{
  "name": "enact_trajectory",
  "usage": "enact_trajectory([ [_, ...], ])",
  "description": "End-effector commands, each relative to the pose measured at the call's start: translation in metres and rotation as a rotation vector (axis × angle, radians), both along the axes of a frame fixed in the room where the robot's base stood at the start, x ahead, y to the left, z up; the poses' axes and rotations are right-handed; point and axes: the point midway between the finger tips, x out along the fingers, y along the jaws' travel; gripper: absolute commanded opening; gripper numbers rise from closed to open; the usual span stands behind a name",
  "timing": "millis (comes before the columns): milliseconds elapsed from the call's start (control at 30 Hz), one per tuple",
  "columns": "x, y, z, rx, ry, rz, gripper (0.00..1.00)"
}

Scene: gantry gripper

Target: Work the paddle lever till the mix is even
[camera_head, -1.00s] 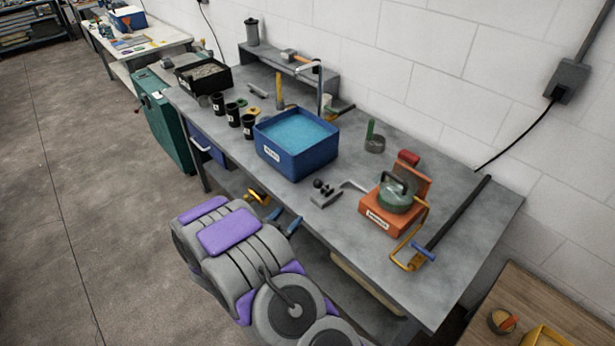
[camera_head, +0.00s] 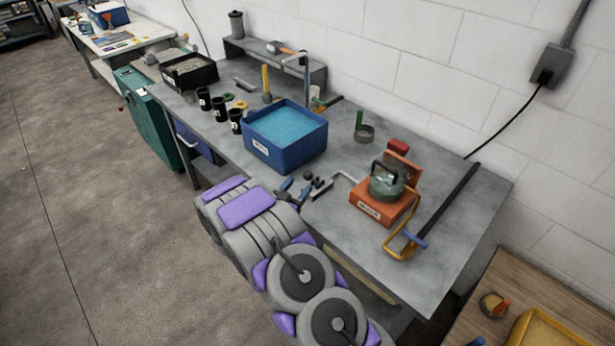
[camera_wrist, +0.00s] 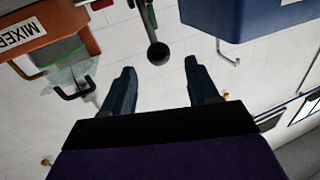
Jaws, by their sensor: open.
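The orange mixer (camera_head: 371,208) stands on the right part of the grey bench, with a green-grey lidded pot (camera_head: 386,182) and black handle on it. In the wrist view the mixer (camera_wrist: 35,35) is at the upper left, upside down. A dark rod ending in a ball knob (camera_wrist: 158,54) hangs between mixer and tub there; I cannot tell for sure that it is the paddle lever. A yellow bent bar (camera_head: 401,247) with a blue grip stands at the mixer's right. My gripper (camera_head: 296,190) is open and empty near the bench's front edge; its fingers (camera_wrist: 160,87) are apart, below the knob.
A blue tub (camera_head: 267,149) of blue liquid stands left of the mixer. Small black parts (camera_head: 318,187) lie near my gripper. Black cups (camera_head: 220,109) and a black tray (camera_head: 189,84) are farther left. A long dark bar (camera_head: 452,200) lies at the right.

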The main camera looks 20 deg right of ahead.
Motion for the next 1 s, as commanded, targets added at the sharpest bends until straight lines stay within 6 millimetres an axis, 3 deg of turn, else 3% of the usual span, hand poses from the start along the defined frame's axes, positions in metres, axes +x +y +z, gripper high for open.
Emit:
enact_trajectory([
  [200, 0.019, -0.030, -0.001, 0.002, 0.001, -0.003, 0.60],
  [433, 0.034, -0.050, 0.000, 0.001, -0.001, -0.003, 0.60],
  [867, 0.039, -0.056, 0.000, 0.000, 0.001, -0.001, 0.60],
  [1000, 0.038, -0.056, 0.000, 0.000, 0.001, -0.001, 0.48],
])
